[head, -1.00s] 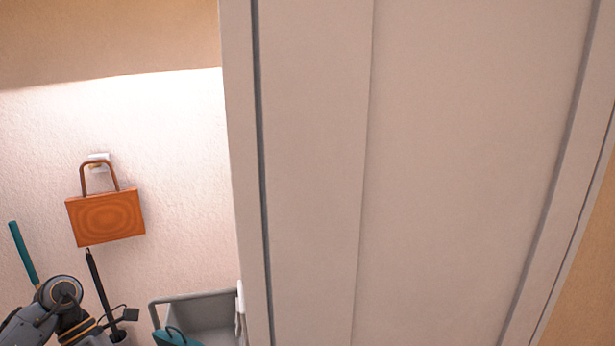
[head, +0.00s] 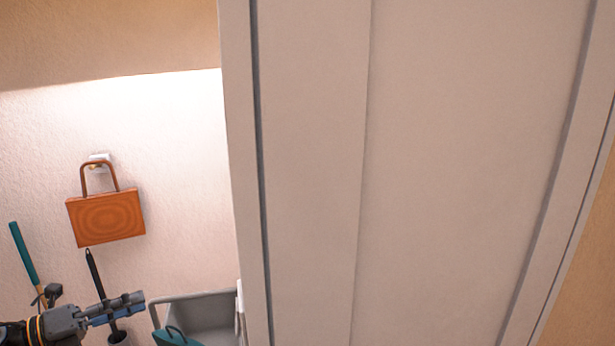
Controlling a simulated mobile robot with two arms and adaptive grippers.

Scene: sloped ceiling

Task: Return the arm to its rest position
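My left gripper (head: 128,306) is at the lower left of the head view, seen side-on and pointing right. It is below the hanging orange-brown bag and in front of a black-handled tool. I see nothing held at its tip, but the angle hides whether its fingers are apart. My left arm comes in from the lower left corner. My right gripper and arm are not in view.
An orange-brown bag (head: 106,218) hangs from a white wall hook (head: 99,159). A teal-handled tool (head: 23,252) and a black-handled tool (head: 94,273) stand by the wall. A grey bin (head: 205,315) holds something teal (head: 176,337). A tall pale panel (head: 450,170) fills the right.

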